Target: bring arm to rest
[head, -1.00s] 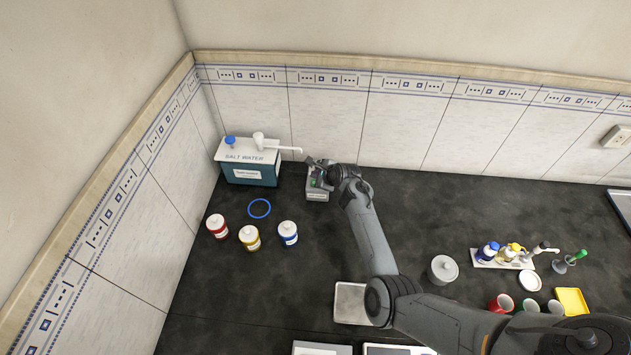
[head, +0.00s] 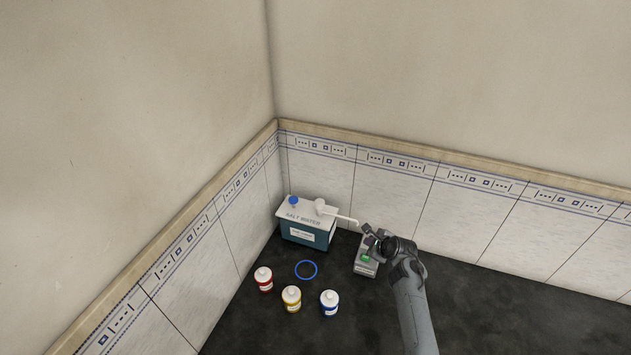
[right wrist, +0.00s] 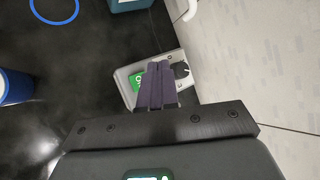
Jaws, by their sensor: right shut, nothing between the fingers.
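My right gripper (head: 368,238) is at the grey device (head: 366,266) with a small green display, right of the salt water box. In the right wrist view its fingers (right wrist: 156,86) are together with nothing between them. They cover part of the device (right wrist: 127,77), its green display and black knob (right wrist: 181,70); I cannot tell whether they touch it. My right arm (head: 412,310) reaches up from the lower edge of the head view. My left gripper is not in view.
The salt water box (head: 306,232) with its white spout (head: 343,218) stands in the corner. A blue ring (head: 306,270) lies in front of it. Red-banded (head: 264,279), yellow-banded (head: 291,299) and blue-banded (head: 329,303) bottles stand nearby. Tiled walls close off the back and left.

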